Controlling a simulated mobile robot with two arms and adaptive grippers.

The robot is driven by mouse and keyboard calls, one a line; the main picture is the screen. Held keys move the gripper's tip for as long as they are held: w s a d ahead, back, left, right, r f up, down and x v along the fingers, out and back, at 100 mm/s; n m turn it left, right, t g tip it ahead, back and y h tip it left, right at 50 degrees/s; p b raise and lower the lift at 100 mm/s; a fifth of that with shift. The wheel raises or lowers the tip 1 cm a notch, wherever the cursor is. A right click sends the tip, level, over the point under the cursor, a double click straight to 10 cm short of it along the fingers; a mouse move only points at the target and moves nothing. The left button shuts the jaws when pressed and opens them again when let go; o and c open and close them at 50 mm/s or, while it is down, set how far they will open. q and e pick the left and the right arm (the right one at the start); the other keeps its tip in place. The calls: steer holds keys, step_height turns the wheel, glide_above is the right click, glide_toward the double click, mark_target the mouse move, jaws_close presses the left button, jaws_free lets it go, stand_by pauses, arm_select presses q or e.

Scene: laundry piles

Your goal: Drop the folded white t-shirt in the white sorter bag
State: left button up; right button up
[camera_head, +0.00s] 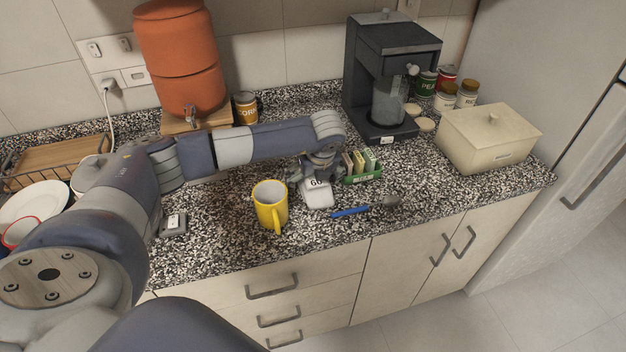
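No white t-shirt and no sorter bag show in this view; it shows a kitchen counter. My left gripper (314,173) reaches in from the left over the granite counter (230,255). It is at the far end of a small white item (317,195) with dark digits on it. I cannot tell whether the fingers touch this item or are closed on it. A yellow mug (270,205) stands just left of the gripper, apart from it. My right gripper is not in view.
A green box of packets (363,178) is close right of the gripper. A blue-handled utensil (350,211) lies in front. A coffee machine (392,75), an orange dispenser (178,58) and a cream box (488,138) stand behind. Dishes (35,203) are at left.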

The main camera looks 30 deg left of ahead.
arm_select(q)
steer(key=c, duration=1.2)
steer(key=shift+o, duration=0.2)
steer(key=shift+r, duration=0.1)
